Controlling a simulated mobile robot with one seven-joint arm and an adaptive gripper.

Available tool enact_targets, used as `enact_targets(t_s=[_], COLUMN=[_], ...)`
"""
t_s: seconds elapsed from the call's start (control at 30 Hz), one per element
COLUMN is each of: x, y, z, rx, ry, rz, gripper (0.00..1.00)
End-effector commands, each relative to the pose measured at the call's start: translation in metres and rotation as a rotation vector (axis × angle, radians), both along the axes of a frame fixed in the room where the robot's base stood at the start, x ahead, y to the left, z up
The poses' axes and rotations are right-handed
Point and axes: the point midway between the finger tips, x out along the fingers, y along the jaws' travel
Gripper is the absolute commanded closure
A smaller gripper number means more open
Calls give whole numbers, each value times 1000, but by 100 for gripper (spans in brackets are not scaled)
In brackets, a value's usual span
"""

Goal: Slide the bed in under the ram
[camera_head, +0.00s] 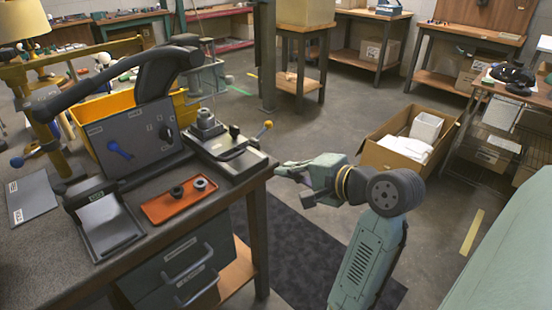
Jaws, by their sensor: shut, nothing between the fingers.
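A dark flat bed (240,165) with a light top plate lies near the right edge of the workbench. A black curved press arm (158,70) rises to the left, behind an upright grey panel. I cannot make out the ram clearly, nor tell how the bed lines up with it. My gripper (280,171) is shut and empty, just right of the bench corner, close to the bed's right end. I cannot tell whether it touches anything.
An orange tray (166,208) with two dark rings and a black-framed stand (108,226) are on the bench front. A yellow bin (103,107) stands behind the panel. An open cardboard box (376,155) is on the floor behind my arm. Floor right of the bench is mostly open.

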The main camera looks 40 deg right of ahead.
Motion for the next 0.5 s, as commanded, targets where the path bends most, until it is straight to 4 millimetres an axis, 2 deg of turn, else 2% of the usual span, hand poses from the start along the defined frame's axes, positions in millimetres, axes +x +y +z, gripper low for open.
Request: enact_targets(t_s=[0.4, 0.5], x=[80, 96], y=[6, 7], z=[-32, -27], rx=[2, -2], ry=[0, -1], rz=[6, 5], gripper=[100, 100])
